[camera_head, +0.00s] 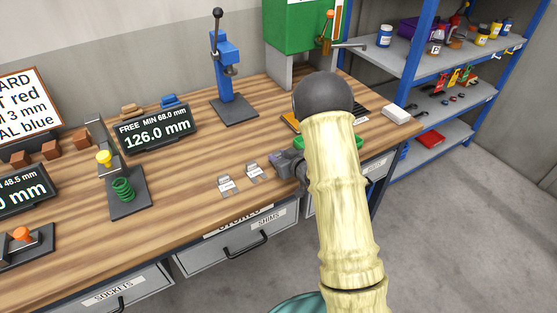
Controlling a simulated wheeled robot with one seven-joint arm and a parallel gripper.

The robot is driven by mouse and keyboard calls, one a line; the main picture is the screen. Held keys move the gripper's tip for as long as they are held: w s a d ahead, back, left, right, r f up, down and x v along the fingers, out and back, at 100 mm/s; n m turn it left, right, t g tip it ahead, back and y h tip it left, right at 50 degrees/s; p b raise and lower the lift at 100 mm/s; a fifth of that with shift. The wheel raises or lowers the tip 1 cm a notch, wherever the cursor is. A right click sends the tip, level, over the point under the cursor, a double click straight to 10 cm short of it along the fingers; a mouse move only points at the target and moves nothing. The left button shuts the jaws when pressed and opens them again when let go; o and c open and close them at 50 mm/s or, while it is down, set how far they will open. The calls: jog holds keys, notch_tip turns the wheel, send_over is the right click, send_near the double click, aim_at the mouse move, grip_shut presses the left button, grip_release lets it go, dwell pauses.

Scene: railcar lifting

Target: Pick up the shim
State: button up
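Two small grey metal plates with white labels, which look like shims, lie flat on the wooden bench near its front edge. The left shim (227,186) and the right shim (254,172) are side by side and apart. Their labels are too small to read. My gripper (290,166) is a dark grey shape just right of the right shim, low over the bench. My cream arm covers much of it, and its fingertips are not clear. I cannot tell whether it touches anything.
A green spring on a stand (123,190) and a display reading 126.0 mm (157,132) are to the left. A blue press (226,62) and green machine (300,27) stand behind. A drawer labelled SHIMS (240,246) is below. A blue-framed shelf (408,75) is right.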

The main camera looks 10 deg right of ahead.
jog(key=c, duration=0.5)
jog(key=shift+r, duration=0.1)
notch_tip(320, 180, up, 10)
jog(key=shift+f, duration=0.1)
dwell(0.6)
